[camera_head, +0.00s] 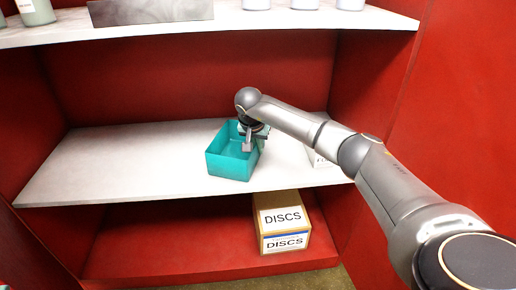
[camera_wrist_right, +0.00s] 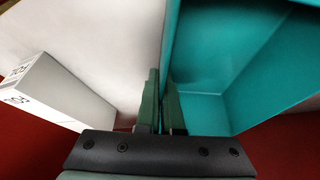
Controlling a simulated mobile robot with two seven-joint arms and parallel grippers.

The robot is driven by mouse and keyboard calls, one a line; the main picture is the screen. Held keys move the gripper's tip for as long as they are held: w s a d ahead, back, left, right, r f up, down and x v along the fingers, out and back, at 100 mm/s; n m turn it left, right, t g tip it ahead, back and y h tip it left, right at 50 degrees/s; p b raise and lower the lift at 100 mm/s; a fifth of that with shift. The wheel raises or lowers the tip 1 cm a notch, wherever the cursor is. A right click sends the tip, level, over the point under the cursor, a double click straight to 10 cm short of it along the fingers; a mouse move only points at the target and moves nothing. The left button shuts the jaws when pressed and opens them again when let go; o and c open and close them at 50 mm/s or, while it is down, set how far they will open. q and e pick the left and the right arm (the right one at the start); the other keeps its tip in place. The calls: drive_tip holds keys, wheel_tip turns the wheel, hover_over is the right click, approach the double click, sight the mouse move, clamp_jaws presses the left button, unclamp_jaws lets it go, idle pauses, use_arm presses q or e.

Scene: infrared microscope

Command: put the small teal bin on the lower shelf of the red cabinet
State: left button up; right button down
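The small teal bin (camera_head: 222,165) is open-topped and upright at the white lower shelf (camera_head: 110,165) of the red cabinet (camera_head: 190,85), near the front edge. I cannot tell whether its base touches the board. My right gripper (camera_head: 248,143) reaches in from the right to the bin's right wall. In the right wrist view the fingers (camera_wrist_right: 164,105) are close together with the teal wall (camera_wrist_right: 168,40) between them, one finger inside the bin (camera_wrist_right: 245,60) and one outside. My left gripper is not in view.
A white box (camera_wrist_right: 48,95) stands on the same shelf to the right, partly behind my arm in the head view (camera_head: 320,157). A cardboard DISCS box (camera_head: 284,222) sits on the cabinet floor below. The upper shelf (camera_head: 250,20) holds containers. The lower shelf's left half is clear.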

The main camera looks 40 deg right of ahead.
drive_tip(key=c, duration=1.1)
unclamp_jaws()
